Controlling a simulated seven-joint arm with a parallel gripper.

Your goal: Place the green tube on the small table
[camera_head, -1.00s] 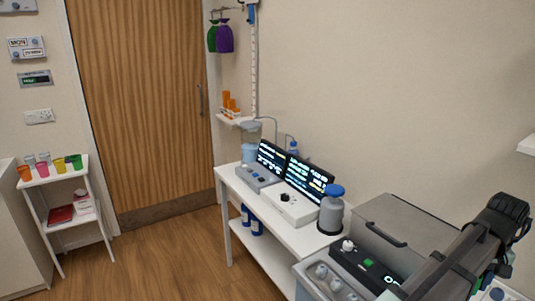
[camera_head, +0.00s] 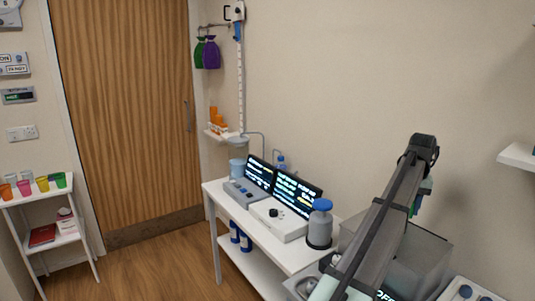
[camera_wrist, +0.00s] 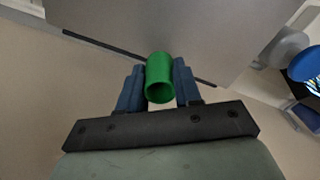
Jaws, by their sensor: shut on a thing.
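The green tube (camera_wrist: 160,78) is a short, hollow cylinder. In the wrist view it sits between the two blue fingers of my gripper (camera_wrist: 158,88), which is shut on it. One open end faces the camera. A small white table (camera_head: 52,191) with a lower shelf stands at the far left, well away from my arm. Several coloured cups stand on its top, including a green cup (camera_head: 60,180).
A long white bench (camera_head: 213,190) holds two monitors, instrument boxes and a blue-capped grey bottle (camera_head: 320,224). A grey metal box (camera_head: 425,262) stands near my arm. A wall shelf (camera_head: 517,157) juts in at right. Wooden floor (camera_head: 160,265) lies open between the small table and bench.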

